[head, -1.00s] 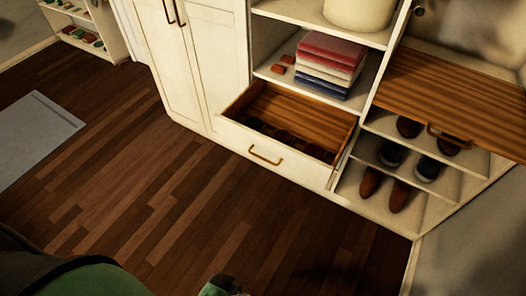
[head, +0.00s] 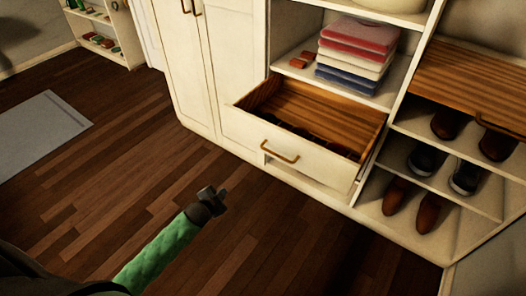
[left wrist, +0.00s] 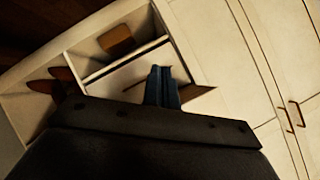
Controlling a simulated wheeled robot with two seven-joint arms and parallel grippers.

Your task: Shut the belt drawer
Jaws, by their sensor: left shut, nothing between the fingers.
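The belt drawer (head: 310,162) stands pulled out of the white closet unit, with its wooden inside showing. Dark rolled items, apparently belts, lie along its inside behind the front panel. A brass handle (head: 279,152) is on the drawer front. My left gripper (head: 218,193), on a green arm, is in front of and to the left of the drawer, apart from it, over the floor. Its fingers also show in the left wrist view (left wrist: 163,88), shut and empty, with pale closet panels beyond. My right gripper is not in view.
Tall white closet doors (head: 190,70) stand left of the drawer. Folded clothes (head: 355,52) lie on the shelf above it. Shoes (head: 428,212) sit on shelves to the right, under a wooden panel with a handle. The dark wood floor (head: 110,150) is clear; a grey mat lies left.

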